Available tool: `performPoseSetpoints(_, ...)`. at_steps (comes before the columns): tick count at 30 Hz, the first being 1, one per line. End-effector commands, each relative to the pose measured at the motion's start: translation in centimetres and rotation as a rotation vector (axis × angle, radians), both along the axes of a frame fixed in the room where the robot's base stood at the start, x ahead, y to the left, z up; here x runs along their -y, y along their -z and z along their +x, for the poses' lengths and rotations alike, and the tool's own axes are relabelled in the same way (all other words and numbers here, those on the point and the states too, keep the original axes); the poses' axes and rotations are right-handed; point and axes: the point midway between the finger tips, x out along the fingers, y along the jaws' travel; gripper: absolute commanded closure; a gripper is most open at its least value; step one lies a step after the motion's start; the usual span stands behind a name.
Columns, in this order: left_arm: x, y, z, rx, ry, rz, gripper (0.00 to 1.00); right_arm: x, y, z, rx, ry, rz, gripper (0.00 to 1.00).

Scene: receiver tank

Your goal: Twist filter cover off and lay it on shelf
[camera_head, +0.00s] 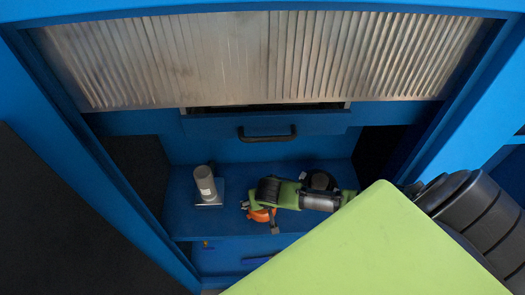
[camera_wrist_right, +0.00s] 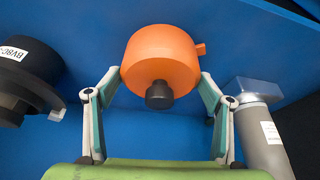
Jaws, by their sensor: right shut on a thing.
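An orange round cover (camera_wrist_right: 162,58) with a black knob and a small side tab is between the two fingers of my right gripper (camera_wrist_right: 160,77) in the right wrist view. The fingers press on its sides. In the head view, the orange cover (camera_head: 262,215) shows partly under my right gripper (camera_head: 259,216), over the blue shelf (camera_head: 235,220), between the grey cylinder and the black part. I cannot tell whether the cover touches the shelf. My left gripper is not in view.
A grey cylinder with a white label (camera_head: 204,180) stands on a metal base at the shelf's left. A black round part (camera_head: 320,180) stands at the right, close to my wrist. A drawer with a black handle (camera_head: 267,134) is above. A ribbed shutter (camera_head: 250,60) is higher.

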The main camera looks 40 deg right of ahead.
Motion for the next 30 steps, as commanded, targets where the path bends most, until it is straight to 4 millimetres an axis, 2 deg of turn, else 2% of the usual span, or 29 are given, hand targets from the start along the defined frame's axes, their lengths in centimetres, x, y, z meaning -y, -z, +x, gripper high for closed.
performPoseSetpoints(11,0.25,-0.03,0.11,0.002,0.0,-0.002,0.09,0.01,-0.03,0.02,0.001,0.0,0.0,0.49)
performPoseSetpoints(12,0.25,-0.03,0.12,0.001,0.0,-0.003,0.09,0.01,-0.03,0.02,0.001,0.0,0.0,0.24)
performPoseSetpoints(14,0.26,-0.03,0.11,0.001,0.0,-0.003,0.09,0.01,-0.03,0.02,0.001,0.0,0.0,0.08)
performPoseSetpoints(15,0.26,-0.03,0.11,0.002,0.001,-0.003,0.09,0.01,-0.03,0.02,0.001,0.0,0.0,0.07)
performPoseSetpoints(22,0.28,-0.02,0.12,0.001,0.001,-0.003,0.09,0.02,-0.02,0.02,0.0,0.0,0.0,0.07)
performPoseSetpoints(24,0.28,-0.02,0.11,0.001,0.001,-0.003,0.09,0.03,0.0,-0.01,0.0,0.0,0.0,0.14)
performPoseSetpoints(30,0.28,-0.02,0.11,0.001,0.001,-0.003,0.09,0.03,0.0,-0.01,0.0,0.0,0.0,0.14)
